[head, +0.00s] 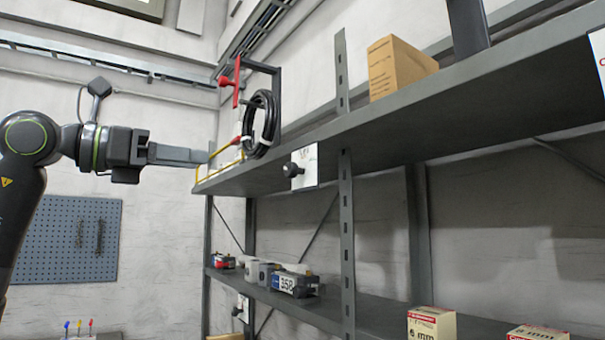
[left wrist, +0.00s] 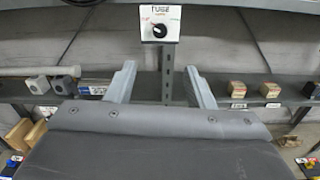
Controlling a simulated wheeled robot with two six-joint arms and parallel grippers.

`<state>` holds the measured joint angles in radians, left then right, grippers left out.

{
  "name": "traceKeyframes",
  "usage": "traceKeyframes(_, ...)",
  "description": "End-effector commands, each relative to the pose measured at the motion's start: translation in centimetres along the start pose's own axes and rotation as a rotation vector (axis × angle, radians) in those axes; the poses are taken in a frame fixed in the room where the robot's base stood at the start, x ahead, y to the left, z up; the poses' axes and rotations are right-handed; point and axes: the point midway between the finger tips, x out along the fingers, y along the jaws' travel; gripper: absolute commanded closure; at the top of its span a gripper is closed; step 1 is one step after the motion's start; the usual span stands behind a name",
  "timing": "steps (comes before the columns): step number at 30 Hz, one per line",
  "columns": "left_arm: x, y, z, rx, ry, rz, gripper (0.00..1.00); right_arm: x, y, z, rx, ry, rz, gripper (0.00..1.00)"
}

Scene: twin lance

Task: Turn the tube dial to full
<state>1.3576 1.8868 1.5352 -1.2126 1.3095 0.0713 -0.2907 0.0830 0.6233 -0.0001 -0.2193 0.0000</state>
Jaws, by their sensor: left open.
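The tube dial (head: 292,169) is a black knob on a white plate (head: 309,166) at the front edge of the upper shelf. In the left wrist view the dial (left wrist: 159,31) shows face-on at the top, under the word TUBE on its plate. The small marks are too blurred to read, and I cannot tell its exact setting. My left gripper (head: 207,156) points right in the head view, left of the dial and apart from it. In the left wrist view its two fingers (left wrist: 161,82) are spread and empty, below the dial in the picture. My right gripper is not in view.
The upper shelf (head: 400,112) holds a coiled black cable (head: 259,125), a red-handled tool (head: 236,82) and a cardboard box (head: 397,68). A lower shelf (head: 335,312) carries several items, with another knob (head: 237,311) below its edge. A perforated upright (head: 346,240) stands near the dial.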

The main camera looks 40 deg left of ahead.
Motion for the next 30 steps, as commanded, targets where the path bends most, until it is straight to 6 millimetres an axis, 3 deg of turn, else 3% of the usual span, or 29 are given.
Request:
traceKeyframes(5,1.7,0.0,0.1,0.0,0.002,-0.003,0.52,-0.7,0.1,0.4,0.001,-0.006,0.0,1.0)
traceKeyframes(12,6.8,0.0,0.3,-0.001,0.003,-0.005,0.52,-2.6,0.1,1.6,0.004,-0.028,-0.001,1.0)
traceKeyframes(24,14.8,-0.1,0.3,-0.001,0.001,-0.006,0.52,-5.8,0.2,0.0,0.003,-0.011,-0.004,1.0)
traceKeyframes(30,16.8,-0.1,0.1,-0.001,0.0,-0.004,0.52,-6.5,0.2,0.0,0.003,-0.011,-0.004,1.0)
